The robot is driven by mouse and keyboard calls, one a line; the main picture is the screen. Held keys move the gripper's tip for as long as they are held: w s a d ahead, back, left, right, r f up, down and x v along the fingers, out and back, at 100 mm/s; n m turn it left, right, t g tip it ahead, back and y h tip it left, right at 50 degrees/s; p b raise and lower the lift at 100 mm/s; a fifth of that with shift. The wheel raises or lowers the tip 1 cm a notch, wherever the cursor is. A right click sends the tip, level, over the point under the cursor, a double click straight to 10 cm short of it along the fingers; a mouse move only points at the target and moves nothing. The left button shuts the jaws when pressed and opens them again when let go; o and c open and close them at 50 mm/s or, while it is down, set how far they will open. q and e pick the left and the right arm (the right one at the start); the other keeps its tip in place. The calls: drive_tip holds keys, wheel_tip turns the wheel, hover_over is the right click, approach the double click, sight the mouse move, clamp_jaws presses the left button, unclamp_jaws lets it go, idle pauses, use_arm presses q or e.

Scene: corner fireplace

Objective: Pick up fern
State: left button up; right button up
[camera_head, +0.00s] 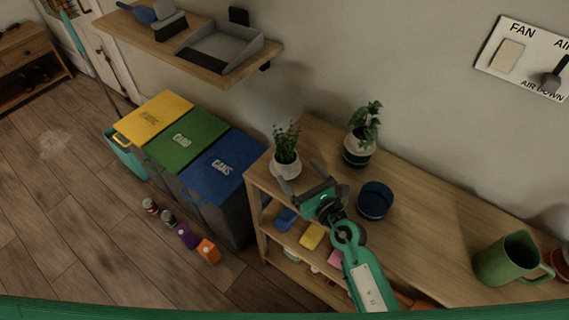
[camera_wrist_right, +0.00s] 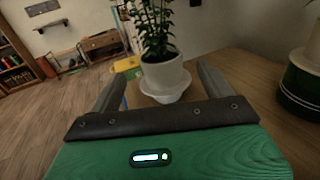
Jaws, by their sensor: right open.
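A small leafy plant in a white pot (camera_head: 286,165), which looks like the fern, stands upright on the left end of the wooden shelf unit's top. A second plant, in a white and dark green pot (camera_head: 359,148), stands to its right near the wall. My right gripper (camera_head: 299,180) is open and empty, pointing at the white pot. In the right wrist view the white pot (camera_wrist_right: 164,76) sits on a white saucer (camera_wrist_right: 160,97) between and beyond the two fingers. I cannot tell whether the fingers touch it. My left gripper is not in view.
On the shelf top (camera_head: 430,232) are a dark blue pot (camera_head: 374,201) and a green mug (camera_head: 508,260). Yellow, green and blue bins (camera_head: 215,168) stand to the left. A wall shelf (camera_head: 130,35) holds a grey tray.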

sight(286, 163)
drive_tip(key=f, duration=0.1)
drive_tip(key=f+b, duration=0.1)
drive_tip(key=f, duration=0.1)
drive_tip(key=shift+w+f, duration=0.2)
drive_tip(key=shift+f, duration=0.1)
drive_tip(key=shift+w+a+r, duration=0.3)
drive_tip(key=shift+w, duration=0.1)
drive_tip(key=x, duration=0.6)
drive_tip(key=shift+w+a+p, duration=0.15)
drive_tip(key=shift+w+p, duration=0.05)
drive_tip(key=shift+p, duration=0.2)
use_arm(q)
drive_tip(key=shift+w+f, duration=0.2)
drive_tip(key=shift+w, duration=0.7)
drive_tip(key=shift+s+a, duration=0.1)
use_arm(e)
drive_tip(key=c, duration=0.8)
